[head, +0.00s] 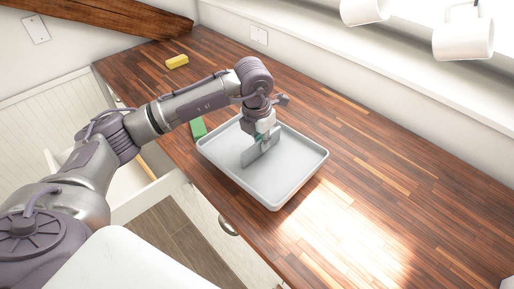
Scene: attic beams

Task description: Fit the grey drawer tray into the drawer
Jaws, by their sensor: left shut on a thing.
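The light grey drawer tray (226,169) is a shallow rectangle with a raised rim, over the wooden worktop near its front edge. A grey upright plate rises from its middle. My left gripper (262,134) reaches down from above and is shut on the top of this plate. I cannot tell whether the tray rests on the worktop or is just above it. The white drawer (152,196) stands open below the worktop at the left, partly hidden behind my left arm. My right gripper is not in view.
A yellow block (177,61) lies at the back left of the wooden worktop (400,170). A green block (198,128) lies just beyond the tray's left corner, partly covered by my arm. White mugs (463,39) hang at the top right.

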